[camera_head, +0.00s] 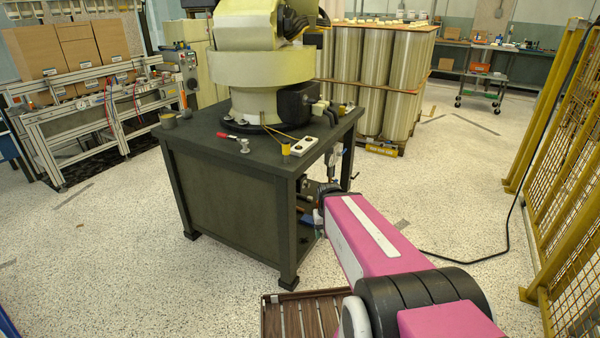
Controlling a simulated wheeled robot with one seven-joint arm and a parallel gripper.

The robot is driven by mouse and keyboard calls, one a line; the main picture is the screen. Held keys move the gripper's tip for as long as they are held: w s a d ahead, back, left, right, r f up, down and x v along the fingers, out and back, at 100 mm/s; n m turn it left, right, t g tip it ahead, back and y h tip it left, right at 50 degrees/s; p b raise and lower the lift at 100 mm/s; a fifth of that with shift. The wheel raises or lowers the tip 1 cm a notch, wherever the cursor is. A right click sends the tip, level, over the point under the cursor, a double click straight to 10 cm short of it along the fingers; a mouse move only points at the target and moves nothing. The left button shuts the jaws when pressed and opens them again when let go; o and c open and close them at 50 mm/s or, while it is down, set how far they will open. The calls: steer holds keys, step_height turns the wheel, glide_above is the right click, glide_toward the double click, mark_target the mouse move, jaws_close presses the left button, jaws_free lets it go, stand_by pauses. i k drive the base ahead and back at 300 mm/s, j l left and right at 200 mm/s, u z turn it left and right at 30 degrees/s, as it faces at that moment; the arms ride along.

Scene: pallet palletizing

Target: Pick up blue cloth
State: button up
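A small blue item (307,217) shows inside the open right side of the dark table (222,200). It may be the blue cloth, but it is too small and too covered to be sure. My pink and black arm reaches from the lower right toward this open side. Dark parts at the arm's far end (319,200) are beside the blue item in the picture. My gripper's fingers cannot be made out there, and whether they touch anything is hidden.
A cream robot (262,68) stands on the dark table with small tools around it. A brown slatted pallet (312,316) lies below my arm. A yellow mesh fence (570,190) lines the right, and a black cable (470,256) crosses the floor. The left floor is mostly clear.

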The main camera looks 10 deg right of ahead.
mark_target(306, 219)
steer(key=k, duration=0.45)
steer(key=j, duration=0.45)
steer(key=i+j, duration=0.1)
steer(key=j, duration=0.35)
steer(key=i, duration=1)
steer(key=l+z, duration=0.05)
